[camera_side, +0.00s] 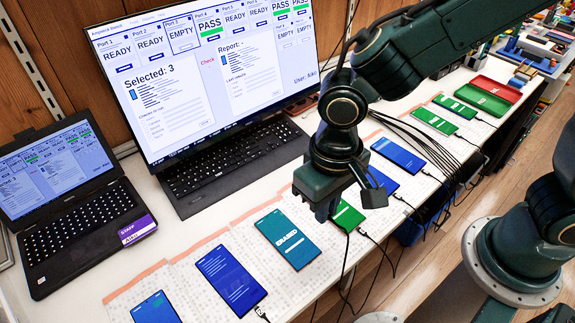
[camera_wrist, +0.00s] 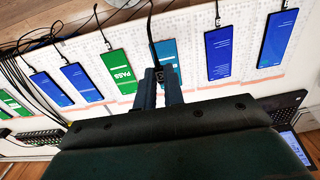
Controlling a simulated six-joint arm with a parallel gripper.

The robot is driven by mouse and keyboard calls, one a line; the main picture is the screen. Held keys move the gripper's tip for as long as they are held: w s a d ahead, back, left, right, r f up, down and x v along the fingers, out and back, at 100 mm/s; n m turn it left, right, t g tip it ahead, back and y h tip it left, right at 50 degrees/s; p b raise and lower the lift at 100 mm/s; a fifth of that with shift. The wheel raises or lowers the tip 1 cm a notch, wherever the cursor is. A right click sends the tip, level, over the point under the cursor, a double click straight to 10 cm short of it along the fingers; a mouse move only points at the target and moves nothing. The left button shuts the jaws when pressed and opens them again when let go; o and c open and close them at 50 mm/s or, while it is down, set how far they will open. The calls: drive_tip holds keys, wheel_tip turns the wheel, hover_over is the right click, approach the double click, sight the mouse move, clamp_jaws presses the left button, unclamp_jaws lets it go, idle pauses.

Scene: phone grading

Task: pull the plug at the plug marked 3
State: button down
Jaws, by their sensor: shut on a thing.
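My gripper (camera_wrist: 161,78) is shut on a small dark plug (camera_wrist: 159,74) in the wrist view. A black cable (camera_wrist: 150,22) runs from the plug to the top edge. Behind the plug lies a teal phone (camera_wrist: 166,49), partly covered by plug and fingers. In the side view the teal phone (camera_side: 287,238) lies flat with no cable at its port end. My gripper (camera_side: 348,203) is above and right of it, over a green phone (camera_side: 347,216) that it partly hides. The plug's number mark cannot be read.
The monitor (camera_side: 165,95) shows "Selected: 3" and Port 3 as EMPTY. A blue phone (camera_side: 231,279) lies left of the teal one, and more cabled phones lie right. Loose cables (camera_side: 345,265) hang over the table's front edge. A laptop (camera_side: 65,200) stands at left.

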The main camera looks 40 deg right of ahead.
drive_tip(key=shift+f, duration=0.15)
drive_tip(key=shift+a+f, duration=0.1)
drive_tip(key=shift+f, duration=0.5)
hover_over(321, 275)
drive_tip(key=f, duration=1.3)
drive_tip(key=shift+w+a+f, duration=0.1)
drive_tip(key=shift+w+f, duration=0.1)
drive_tip(key=shift+f, duration=0.1)
drive_tip(key=shift+s+f, duration=0.15)
drive_tip(key=shift+f, duration=0.55)
drive_tip(key=shift+f, duration=0.2)
drive_tip(key=shift+f, duration=1.7)
